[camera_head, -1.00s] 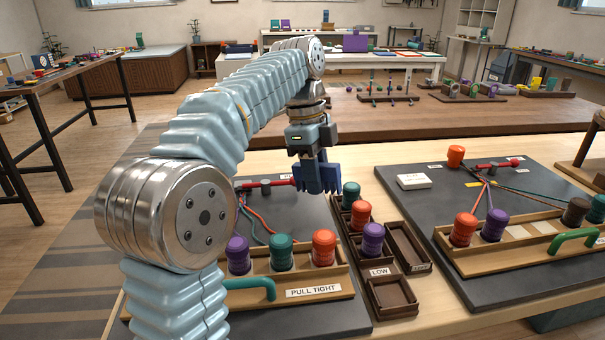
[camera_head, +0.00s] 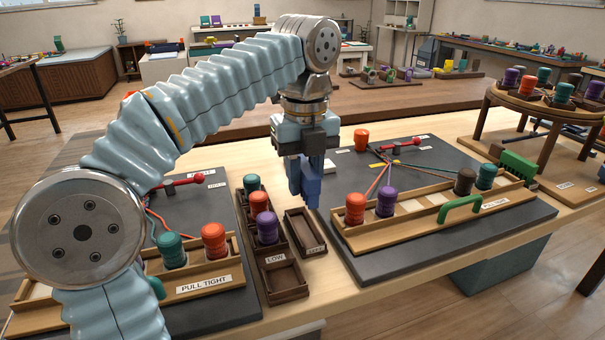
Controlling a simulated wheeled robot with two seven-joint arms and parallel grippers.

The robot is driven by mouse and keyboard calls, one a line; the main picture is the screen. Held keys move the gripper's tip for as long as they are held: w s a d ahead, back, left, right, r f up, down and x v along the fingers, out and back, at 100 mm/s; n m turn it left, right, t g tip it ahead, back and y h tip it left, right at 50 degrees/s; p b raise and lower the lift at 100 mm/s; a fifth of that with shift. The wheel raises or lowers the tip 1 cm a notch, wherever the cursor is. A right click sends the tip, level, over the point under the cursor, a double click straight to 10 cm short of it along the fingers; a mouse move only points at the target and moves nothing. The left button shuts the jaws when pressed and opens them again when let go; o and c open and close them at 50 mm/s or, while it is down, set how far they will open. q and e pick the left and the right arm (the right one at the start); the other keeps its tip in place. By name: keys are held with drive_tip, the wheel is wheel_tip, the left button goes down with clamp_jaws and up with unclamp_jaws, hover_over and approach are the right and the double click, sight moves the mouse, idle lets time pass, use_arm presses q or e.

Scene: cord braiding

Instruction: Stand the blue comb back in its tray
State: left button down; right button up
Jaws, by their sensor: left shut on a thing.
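My left gripper (camera_head: 304,160) is shut on the blue comb (camera_head: 308,188) and holds it in the air, pointing down. The comb shows partly, below the dark jaws, and looks roughly upright. A narrow, empty wooden tray (camera_head: 322,246) with a small label too small to read stands below it, between the two dark boards. The comb's lower end is above the tray's far end, apart from it as far as I can tell. My right gripper is out of view.
Beside the tray is a wooden rack with teal, orange and purple bobbins (camera_head: 267,227) and an empty box marked LOW (camera_head: 283,279). A round stand (camera_head: 540,105) holds more bobbins.

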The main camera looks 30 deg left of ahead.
sight(305, 165)
use_arm(q)
wheel_tip(305, 165, down, 4)
drive_tip(key=shift+f+b, duration=0.25)
drive_tip(key=shift+b, duration=0.15)
drive_tip(key=shift+f+b, duration=0.5)
drive_tip(key=shift+f, duration=0.05)
drive_tip(key=shift+r+p, duration=0.1)
drive_tip(key=shift+p, duration=0.55)
idle(0.9)
drive_tip(key=shift+f+b, duration=0.85)
drive_tip(key=shift+f, duration=0.25)
drive_tip(key=c, duration=0.8)
unclamp_jaws()
drive_tip(key=shift+r, duration=0.15)
wheel_tip(305, 165, up, 10)
drive_tip(key=shift+r+p, duration=0.25)
drive_tip(key=shift+p, duration=0.85)
drive_tip(key=shift+r, duration=0.65)
